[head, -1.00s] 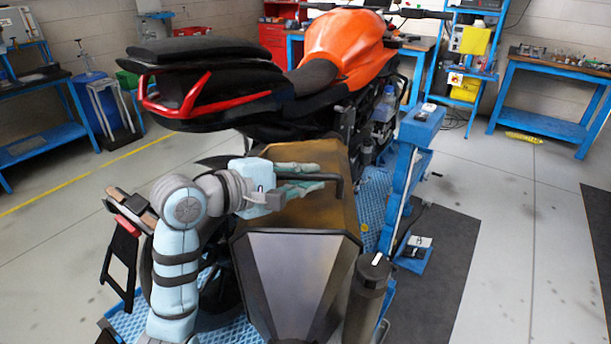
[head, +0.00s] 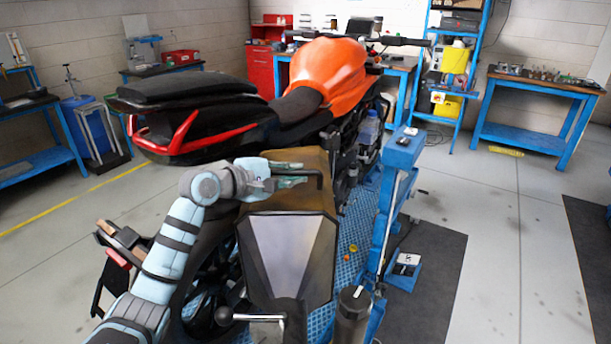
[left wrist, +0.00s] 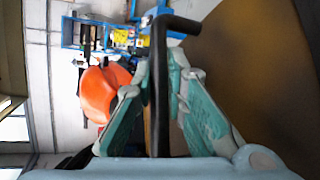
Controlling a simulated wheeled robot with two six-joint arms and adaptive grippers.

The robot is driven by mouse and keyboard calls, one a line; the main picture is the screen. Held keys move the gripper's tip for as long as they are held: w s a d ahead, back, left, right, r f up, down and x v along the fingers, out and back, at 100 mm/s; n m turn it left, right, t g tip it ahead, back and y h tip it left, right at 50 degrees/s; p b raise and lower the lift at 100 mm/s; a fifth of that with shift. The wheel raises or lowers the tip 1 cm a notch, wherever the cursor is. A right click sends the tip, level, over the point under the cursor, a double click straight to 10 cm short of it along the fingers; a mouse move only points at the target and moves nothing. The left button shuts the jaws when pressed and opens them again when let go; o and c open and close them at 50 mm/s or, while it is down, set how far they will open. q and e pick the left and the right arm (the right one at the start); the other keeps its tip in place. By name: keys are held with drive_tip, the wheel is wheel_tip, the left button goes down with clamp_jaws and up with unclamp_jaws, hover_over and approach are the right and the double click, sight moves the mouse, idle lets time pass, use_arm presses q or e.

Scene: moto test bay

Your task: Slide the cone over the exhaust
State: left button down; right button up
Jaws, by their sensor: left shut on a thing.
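The cone (head: 290,250) is a large brown tapered hood with a pale grey end face, in the middle of the head view behind the motorcycle's tail. It has a black bar handle (head: 317,180). My left gripper (head: 290,182) is shut on this handle at the top. In the left wrist view the green fingers (left wrist: 165,95) close on either side of the black bar, with the cone's brown wall (left wrist: 245,60) beside them. I cannot make out the exhaust; the cone may hide it. My right gripper is not in view.
The orange and black motorcycle (head: 328,75) stands ahead. A blue post (head: 400,150) rises close to the cone's right. A dark cylinder (head: 352,318) stands at the lower right; a metal lever (head: 250,317) is below the cone. Open floor (head: 495,220) lies to the right.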

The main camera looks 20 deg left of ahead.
use_arm(q)
drive_tip(key=shift+w+r, duration=0.1)
drive_tip(key=shift+r, duration=0.15)
drive_tip(key=c, duration=1.6)
unclamp_jaws()
drive_tip(key=shift+a+f, duration=0.1)
drive_tip(key=shift+a, duration=0.05)
drive_tip(key=shift+w+f, duration=0.1)
drive_tip(key=shift+w, duration=0.05)
drive_tip(key=v, duration=1.1)
drive_tip(key=shift+a, duration=0.25)
drive_tip(key=shift+s, duration=0.6)
drive_tip(key=shift+d, duration=0.1)
